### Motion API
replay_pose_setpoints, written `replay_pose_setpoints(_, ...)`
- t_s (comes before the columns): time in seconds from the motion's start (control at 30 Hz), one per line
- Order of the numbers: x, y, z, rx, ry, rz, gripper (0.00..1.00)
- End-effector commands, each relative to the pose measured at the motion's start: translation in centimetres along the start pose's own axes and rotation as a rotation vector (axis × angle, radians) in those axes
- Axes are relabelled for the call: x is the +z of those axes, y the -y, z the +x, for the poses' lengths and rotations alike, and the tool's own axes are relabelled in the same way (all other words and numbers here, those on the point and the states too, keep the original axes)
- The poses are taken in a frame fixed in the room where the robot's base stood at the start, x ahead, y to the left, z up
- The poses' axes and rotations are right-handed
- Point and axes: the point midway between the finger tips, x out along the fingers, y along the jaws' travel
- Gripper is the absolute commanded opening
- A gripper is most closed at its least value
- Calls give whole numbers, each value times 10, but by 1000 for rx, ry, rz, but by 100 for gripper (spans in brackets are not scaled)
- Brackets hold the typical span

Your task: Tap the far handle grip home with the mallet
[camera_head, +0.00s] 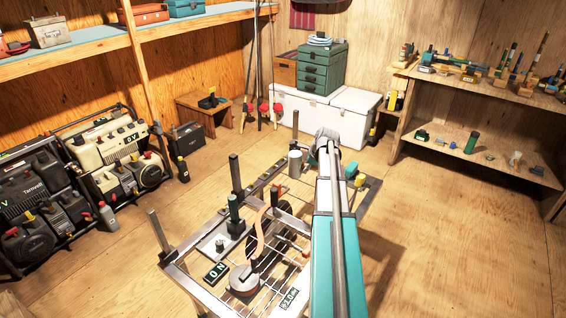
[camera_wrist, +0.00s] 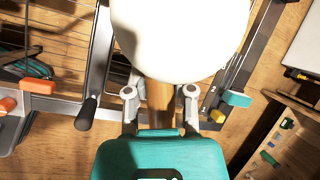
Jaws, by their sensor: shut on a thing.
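My gripper (camera_wrist: 160,103) is shut on the mallet's wooden handle (camera_wrist: 161,92) in the wrist view. The mallet's large white head (camera_wrist: 180,38) fills the top middle of that view and hides what lies beneath it. In the head view, a pale cylinder (camera_head: 295,163) beside my wrist looks like the same head, above the far part of a metal-framed cart (camera_head: 180,264). A black handle grip (camera_wrist: 87,113) sits on a grey bar left of my gripper in the wrist view, apart from the mallet head. I cannot tell whether it is the far one.
The cart's wire-mesh deck carries a round-based item (camera_head: 245,281) and a dark upright post (camera_head: 236,205). Engines (camera_head: 110,145) stand on racks at left. White chests (camera_head: 335,112) are behind, and a wooden shelf (camera_head: 480,150) is at right. The floor right of my arm is clear.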

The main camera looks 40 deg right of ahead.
Motion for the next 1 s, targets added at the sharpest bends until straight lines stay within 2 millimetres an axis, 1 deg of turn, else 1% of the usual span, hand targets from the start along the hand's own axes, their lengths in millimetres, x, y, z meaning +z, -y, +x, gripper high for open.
replay_pose_setpoints(0.07, 2, 0, 0, 1, 1, -3, 0)
replay_pose_setpoints(0.17, 12, -1, -2, 6, 5, -16, 0)
replay_pose_setpoints(0.27, 29, -3, -3, 16, 12, -41, 0)
replay_pose_setpoints(0.4, 59, -9, -4, 34, 24, -86, 0)
replay_pose_setpoints(0.5, 77, -13, -4, 46, 32, -116, 0)
replay_pose_setpoints(0.6, 87, -16, -4, 52, 37, -132, 0)
replay_pose_setpoints(0.7, 90, -17, -2, 54, 39, -138, 0)
replay_pose_setpoints(1.0, 90, -17, -2, 54, 39, -137, 0)
